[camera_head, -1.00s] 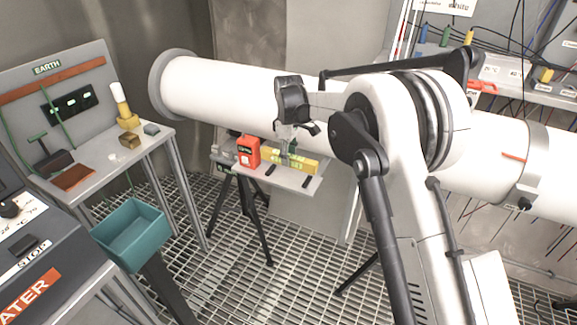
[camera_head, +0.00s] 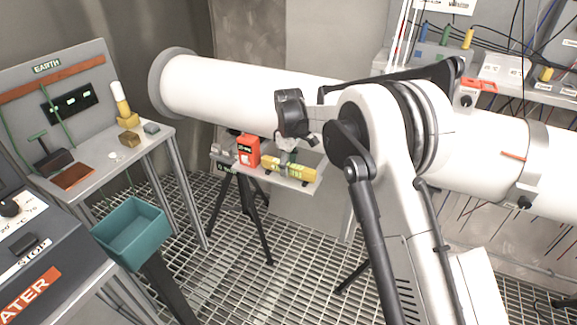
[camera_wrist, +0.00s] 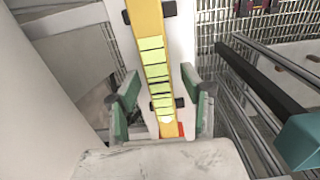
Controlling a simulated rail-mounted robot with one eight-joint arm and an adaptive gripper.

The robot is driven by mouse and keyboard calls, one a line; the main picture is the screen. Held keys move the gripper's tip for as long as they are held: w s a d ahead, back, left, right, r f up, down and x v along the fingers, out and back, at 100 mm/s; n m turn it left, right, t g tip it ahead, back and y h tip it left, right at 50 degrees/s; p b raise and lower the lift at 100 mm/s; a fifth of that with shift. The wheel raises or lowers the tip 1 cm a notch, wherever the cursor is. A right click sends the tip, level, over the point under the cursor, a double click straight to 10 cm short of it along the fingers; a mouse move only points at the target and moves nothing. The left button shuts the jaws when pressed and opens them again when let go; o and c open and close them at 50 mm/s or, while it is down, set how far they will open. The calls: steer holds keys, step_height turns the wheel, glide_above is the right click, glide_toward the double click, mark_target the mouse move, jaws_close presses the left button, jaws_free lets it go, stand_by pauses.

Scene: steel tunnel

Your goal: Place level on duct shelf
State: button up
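The level (camera_head: 290,168) is a yellow bar with lime-green panels. It lies on the small grey duct shelf (camera_head: 308,187) below the white duct. In the wrist view the level (camera_wrist: 157,70) runs lengthwise over the pale shelf (camera_wrist: 184,50), with black supports showing at its sides. My gripper (camera_head: 286,145) is just above the level in the head view. In the wrist view the green-padded fingers of my gripper (camera_wrist: 160,88) stand on both sides of the level, with a visible gap on each side. The gripper looks open.
A red-orange box (camera_head: 248,151) stands on the shelf just left of the level. The large white duct (camera_head: 235,90) runs close behind and above the shelf. A teal bin (camera_head: 133,235) and a workbench marked EARTH (camera_head: 150,150) are to the left. The grating floor below is mostly clear.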

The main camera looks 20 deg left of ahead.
mark_target(290, 164)
step_height(290, 164, up, 12)
steer(key=shift+r, duration=0.2)
stand_by(0.5)
steer(key=s+d+r+m+t, duration=0.1)
steer(key=s+d+r+m, duration=0.3)
steer(key=d, duration=0.6)
steer(key=s+d+r+m+t+y, duration=0.1)
steer(key=s+d+r, duration=0.4)
steer(key=d+r, duration=0.3)
steer(key=s+d+r+m+t, duration=0.1)
steer(key=s+d+r+m, duration=0.25)
steer(key=d, duration=0.75)
steer(key=s+d+f+m+t, duration=0.2)
steer(key=s+d, duration=0.6)
steer(key=s, duration=0.4)
steer(key=s+d+f+m+t+h, duration=0.1)
steer(key=s+d+f+m+t, duration=0.1)
steer(key=s+d+f+m, duration=0.3)
steer(key=s+d+m, duration=0.1)
steer(key=s+d, duration=0.2)
steer(key=s, duration=0.4)
steer(key=shift+s+d, duration=0.15)
steer(key=shift+s, duration=0.1)
